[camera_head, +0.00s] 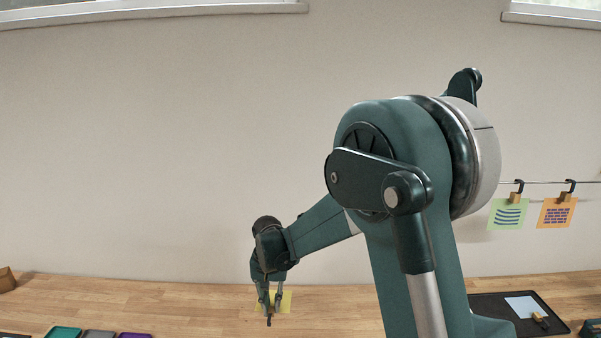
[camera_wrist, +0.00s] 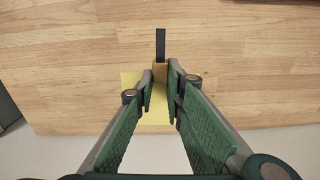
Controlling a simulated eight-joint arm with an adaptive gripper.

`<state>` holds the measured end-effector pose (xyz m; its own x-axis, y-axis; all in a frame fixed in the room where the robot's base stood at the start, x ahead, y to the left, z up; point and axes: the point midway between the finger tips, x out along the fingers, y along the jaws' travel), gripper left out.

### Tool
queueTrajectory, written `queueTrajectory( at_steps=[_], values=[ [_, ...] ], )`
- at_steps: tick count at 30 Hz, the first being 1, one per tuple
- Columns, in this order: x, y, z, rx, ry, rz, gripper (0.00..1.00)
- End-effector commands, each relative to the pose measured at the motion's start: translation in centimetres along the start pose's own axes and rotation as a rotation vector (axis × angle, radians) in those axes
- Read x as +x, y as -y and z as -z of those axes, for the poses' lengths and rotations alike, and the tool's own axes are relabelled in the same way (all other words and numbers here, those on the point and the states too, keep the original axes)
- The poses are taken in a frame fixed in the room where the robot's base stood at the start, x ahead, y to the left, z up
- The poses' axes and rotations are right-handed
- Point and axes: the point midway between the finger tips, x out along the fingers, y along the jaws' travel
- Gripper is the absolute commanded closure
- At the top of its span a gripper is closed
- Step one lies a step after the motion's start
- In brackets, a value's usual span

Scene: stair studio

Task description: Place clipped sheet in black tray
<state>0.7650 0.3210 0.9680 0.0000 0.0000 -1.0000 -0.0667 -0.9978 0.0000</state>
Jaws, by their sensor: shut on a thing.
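My gripper (camera_head: 271,303) hangs over the wooden bench, left of my arm. In the wrist view my gripper (camera_wrist: 161,80) is shut on a wooden clip (camera_wrist: 160,71) with a black hook (camera_wrist: 160,44). A yellow sheet (camera_head: 286,300) is at the clip, partly hidden by the fingers; it also shows in the wrist view (camera_wrist: 155,116). I cannot tell how far the sheet is above the bench. The black tray (camera_head: 488,303) lies on the bench at the right, well apart from my gripper. A pale blue sheet (camera_head: 521,306) with a clip (camera_head: 539,317) lies in it.
A line on the wall at right holds a green sheet (camera_head: 508,215) and an orange sheet (camera_head: 556,213) by clips. Green (camera_head: 64,332), grey (camera_head: 99,334) and purple (camera_head: 134,335) items line the front left. A dark box (camera_head: 592,328) stands at far right. My arm hides the bench's middle right.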

Motion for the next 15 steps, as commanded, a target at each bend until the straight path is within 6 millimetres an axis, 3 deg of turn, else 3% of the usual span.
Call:
queueTrajectory(
  at_steps=[15],
  values=[
    [2.2,-13.5,4.8,-0.023,0.000,0.000,0.93]
  ],
)
